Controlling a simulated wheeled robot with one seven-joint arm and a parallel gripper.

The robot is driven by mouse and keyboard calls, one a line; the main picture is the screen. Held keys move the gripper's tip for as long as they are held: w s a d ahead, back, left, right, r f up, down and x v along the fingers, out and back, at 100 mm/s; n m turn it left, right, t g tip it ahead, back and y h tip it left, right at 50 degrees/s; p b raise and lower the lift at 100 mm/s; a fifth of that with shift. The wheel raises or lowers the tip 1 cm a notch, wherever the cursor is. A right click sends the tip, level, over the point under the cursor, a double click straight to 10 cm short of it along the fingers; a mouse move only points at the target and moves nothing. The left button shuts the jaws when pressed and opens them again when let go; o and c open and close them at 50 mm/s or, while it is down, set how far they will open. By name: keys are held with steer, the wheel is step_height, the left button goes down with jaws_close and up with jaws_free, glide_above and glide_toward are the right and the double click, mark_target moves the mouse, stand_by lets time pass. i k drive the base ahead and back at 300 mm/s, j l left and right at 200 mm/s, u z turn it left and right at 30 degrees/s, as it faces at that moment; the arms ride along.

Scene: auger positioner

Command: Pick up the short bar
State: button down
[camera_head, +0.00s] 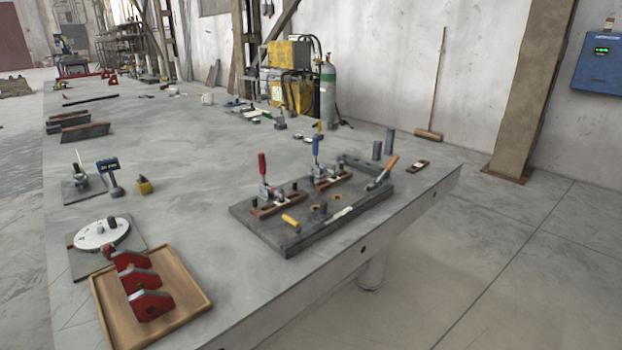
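I cannot tell for certain which piece is the short bar. Two dark grey bars stand upright near the table's back right edge: a shorter one (377,151) on the left and a taller one (390,141) on the right, close together. Other dark bars (86,132) lie side by side on the table at the left. A thin dark bar (91,99) lies farther back. My gripper is not in view.
The steel table (200,150) is clear in its middle. A dark fixture plate (290,238) carries red- and blue-handled clamps and an orange-handled tool. A wooden tray (190,325) with red angled blocks (150,304) sits at the front left, beside a round white dial (101,232).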

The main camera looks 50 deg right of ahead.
mark_target(417, 166)
steer(key=z, duration=1.65)
steer(key=i+l+u, duration=0.4)
steer(key=i, duration=0.3)
steer(key=i+l+u, duration=0.35)
steer(key=i+l, duration=0.25)
steer(key=l, duration=0.25)
